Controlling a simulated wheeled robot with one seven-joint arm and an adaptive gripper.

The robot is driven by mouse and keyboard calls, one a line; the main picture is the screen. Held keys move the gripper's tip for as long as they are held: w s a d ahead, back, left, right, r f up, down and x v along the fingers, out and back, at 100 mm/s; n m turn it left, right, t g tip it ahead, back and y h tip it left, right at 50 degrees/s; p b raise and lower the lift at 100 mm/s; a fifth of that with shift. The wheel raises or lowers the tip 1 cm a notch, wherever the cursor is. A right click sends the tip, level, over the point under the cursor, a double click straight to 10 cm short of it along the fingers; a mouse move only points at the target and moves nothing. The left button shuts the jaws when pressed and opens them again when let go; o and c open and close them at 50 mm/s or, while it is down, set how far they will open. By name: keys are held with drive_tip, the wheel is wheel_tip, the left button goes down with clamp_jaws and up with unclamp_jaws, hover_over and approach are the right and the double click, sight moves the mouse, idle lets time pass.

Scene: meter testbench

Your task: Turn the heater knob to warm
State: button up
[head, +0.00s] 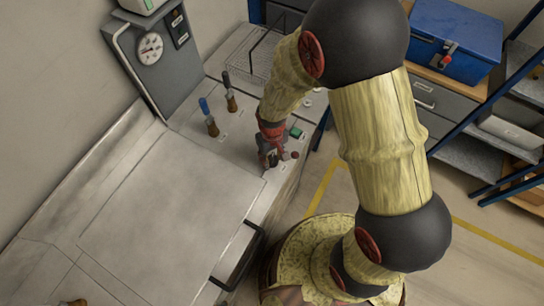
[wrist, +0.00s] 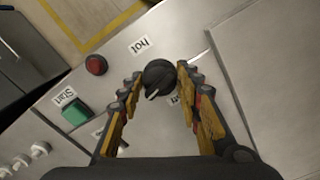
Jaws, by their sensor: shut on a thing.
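The black round heater knob (wrist: 160,75) sits on the grey bench panel between my fingertips in the wrist view. Its white pointer mark points toward the lower left of that view. A "hot" label (wrist: 139,45) lies just above and left of the knob. Another label (wrist: 173,99) lies below it, partly hidden, and I cannot read it fully. My gripper (wrist: 162,85) is shut on the knob, with a finger on each side. In the head view my gripper (head: 271,157) points down at the panel's front edge and hides the knob.
A red button (wrist: 96,65) and a green Start button (wrist: 75,116) are close to the left finger in the wrist view. In the head view, a blue-handled lever (head: 208,117) and a dark-handled lever (head: 229,93) stand behind. A bar handle (head: 238,258) juts from the front.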

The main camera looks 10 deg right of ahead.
sight(272, 157)
drive_tip(key=shift+m, duration=1.3)
drive_tip(key=o, duration=1.2)
drive_tip(key=shift+c, duration=0.2)
drive_tip(key=shift+r, duration=0.1)
wheel_tip(272, 157, up, 12)
